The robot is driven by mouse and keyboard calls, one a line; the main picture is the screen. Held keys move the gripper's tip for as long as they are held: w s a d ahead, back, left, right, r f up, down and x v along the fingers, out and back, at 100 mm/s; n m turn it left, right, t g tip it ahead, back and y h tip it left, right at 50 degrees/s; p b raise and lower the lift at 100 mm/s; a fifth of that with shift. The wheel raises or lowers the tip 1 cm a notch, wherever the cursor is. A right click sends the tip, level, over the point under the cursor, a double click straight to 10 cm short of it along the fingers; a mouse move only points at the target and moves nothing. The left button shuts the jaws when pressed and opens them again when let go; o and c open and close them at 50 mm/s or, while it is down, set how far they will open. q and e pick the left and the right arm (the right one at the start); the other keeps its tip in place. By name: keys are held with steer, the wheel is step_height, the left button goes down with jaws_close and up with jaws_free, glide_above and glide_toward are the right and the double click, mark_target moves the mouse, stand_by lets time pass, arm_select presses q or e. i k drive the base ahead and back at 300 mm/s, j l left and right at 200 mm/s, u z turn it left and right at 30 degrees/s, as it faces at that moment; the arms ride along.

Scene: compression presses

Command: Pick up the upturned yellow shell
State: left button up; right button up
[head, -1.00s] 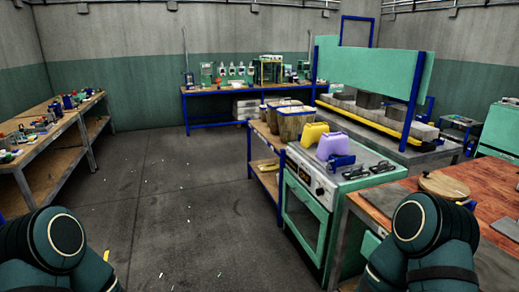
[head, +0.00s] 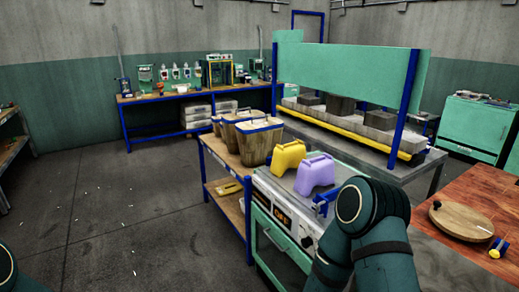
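An upturned yellow shell (head: 287,157) stands on the top of a green-fronted machine, right of the middle of the head view. A similar purple shell (head: 315,175) stands just to its right, very close to it. My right arm shows in front of the machine at the lower right, and its gripper is not in view. Only a sliver of my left arm shows at the lower left edge, and its gripper is not in view.
Wooden buckets (head: 257,142) stand on a blue-framed shelf (head: 226,160) left of the shells. A blue clamp (head: 325,203) sits beside the purple shell. A press bench with a green panel (head: 345,77) stands behind. A wooden table (head: 464,212) is at right. The floor (head: 110,210) at left is open.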

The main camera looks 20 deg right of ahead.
mark_target(285, 157)
steer(key=i, duration=1.5)
